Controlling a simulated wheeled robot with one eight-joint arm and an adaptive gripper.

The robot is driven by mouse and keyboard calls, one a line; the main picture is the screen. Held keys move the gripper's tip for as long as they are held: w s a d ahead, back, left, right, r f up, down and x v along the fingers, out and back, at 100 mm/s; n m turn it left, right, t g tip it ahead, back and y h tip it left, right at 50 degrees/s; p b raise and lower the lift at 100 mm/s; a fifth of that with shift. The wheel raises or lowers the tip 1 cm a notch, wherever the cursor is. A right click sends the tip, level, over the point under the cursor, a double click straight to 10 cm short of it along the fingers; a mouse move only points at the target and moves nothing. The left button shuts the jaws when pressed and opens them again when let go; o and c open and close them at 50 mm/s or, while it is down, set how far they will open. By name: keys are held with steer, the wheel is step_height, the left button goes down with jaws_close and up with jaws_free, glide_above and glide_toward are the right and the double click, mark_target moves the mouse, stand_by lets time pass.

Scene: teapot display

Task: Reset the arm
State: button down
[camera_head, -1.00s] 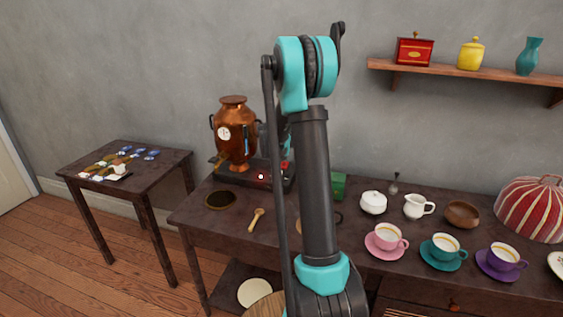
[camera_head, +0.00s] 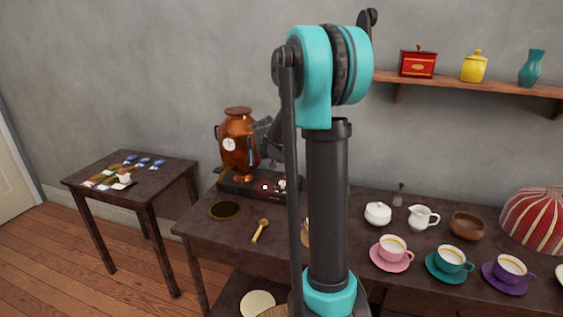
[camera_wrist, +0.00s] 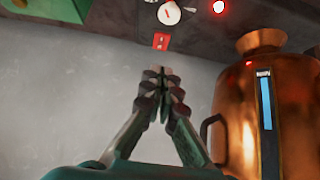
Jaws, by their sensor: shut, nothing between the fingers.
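My gripper (camera_wrist: 160,78) is shut and empty in the wrist view, its fingertips together. The copper urn (camera_wrist: 262,110) is close on its right in that view, apart from the fingers as far as I can tell. A dark base with a dial (camera_wrist: 169,13), a glowing red light (camera_wrist: 218,6) and a small red switch (camera_wrist: 161,41) is beyond the fingertips. In the head view my arm stands tall in the middle, and the copper urn (camera_head: 237,145) is left of it. The fingers are hard to make out there.
The long table carries a wooden spoon (camera_head: 260,231), a white sugar bowl (camera_head: 378,214), a creamer (camera_head: 423,217), a pink cup (camera_head: 393,248), a teal cup (camera_head: 449,259), a purple cup (camera_head: 511,268) and a striped cosy (camera_head: 536,220). A side table (camera_head: 160,185) stands left. A shelf (camera_head: 480,84) hangs at right.

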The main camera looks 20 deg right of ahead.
steer(key=s+a+f+n+g+y, duration=0.1)
steer(key=s+a+f+n, duration=0.1)
steer(key=s, duration=1)
steer(key=s+a+f+n+y, duration=0.2)
steer(key=s+a+f, duration=0.2)
steer(key=s, duration=0.8)
steer(key=s+a+f+n+g+y, duration=0.1)
steer(key=s+f, duration=0.4)
steer(key=s, duration=0.7)
steer(key=a+n, duration=0.1)
steer(key=a, duration=0.1)
steer(key=shift+s+a+f+n+g+y, duration=0.25)
steer(key=shift+a+f+n+g+y, duration=0.05)
steer(key=shift+a+n, duration=0.1)
